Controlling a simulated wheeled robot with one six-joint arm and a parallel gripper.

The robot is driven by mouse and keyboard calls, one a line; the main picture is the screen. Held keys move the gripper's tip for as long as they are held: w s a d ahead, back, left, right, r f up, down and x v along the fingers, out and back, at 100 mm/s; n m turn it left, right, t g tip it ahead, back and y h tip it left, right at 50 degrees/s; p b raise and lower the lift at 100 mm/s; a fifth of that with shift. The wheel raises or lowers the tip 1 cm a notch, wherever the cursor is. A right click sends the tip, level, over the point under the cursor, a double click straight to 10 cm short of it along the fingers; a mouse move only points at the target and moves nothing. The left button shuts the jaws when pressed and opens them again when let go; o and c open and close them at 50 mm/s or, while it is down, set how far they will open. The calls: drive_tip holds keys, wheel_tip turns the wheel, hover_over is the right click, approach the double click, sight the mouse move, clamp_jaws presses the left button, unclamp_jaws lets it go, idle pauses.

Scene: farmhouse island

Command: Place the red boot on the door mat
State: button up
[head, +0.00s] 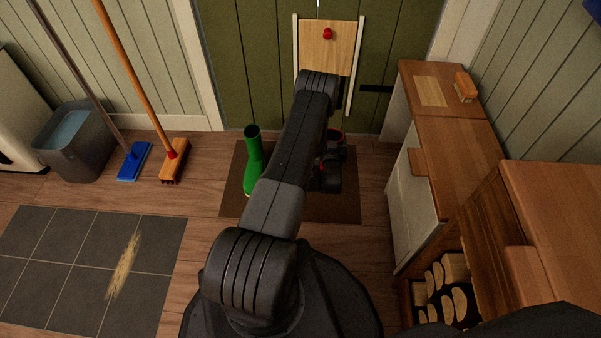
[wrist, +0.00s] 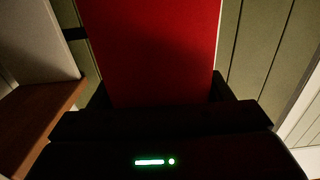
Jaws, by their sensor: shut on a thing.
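The brown door mat (head: 345,208) lies on the wood floor in front of the green door. A green boot (head: 252,160) stands upright on its left part. My gripper (head: 331,165) is shut on the red boot, over the right part of the mat. Only bits of the boot, such as its red rim (head: 337,131), show around my gripper in the head view. In the wrist view the red boot (wrist: 155,50) fills the middle between the fingers. Its foot is hidden, so I cannot tell whether it touches the mat.
A blue mop (head: 134,161), an orange broom (head: 174,160) and a grey bucket (head: 78,145) stand at left. A tiled patch (head: 60,260) carries straw-coloured debris (head: 124,266). A wooden-topped cabinet (head: 452,150) bounds the right, with split logs (head: 440,290) below another unit.

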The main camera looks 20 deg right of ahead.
wheel_tip(320, 180, down, 10)
drive_tip(key=b, duration=0.3)
drive_tip(key=shift+r+b, duration=0.15)
drive_tip(key=shift+b, duration=0.15)
drive_tip(key=shift+f+b, duration=0.25)
drive_tip(key=shift+b, duration=0.05)
drive_tip(key=o, duration=1.6)
drive_tip(key=shift+r, duration=0.1)
drive_tip(key=shift+r+p, duration=0.2)
drive_tip(key=shift+p, duration=0.2)
drive_tip(key=p+v, duration=0.3)
drive_tip(key=v, duration=0.9)
drive_tip(key=shift+f, duration=0.15)
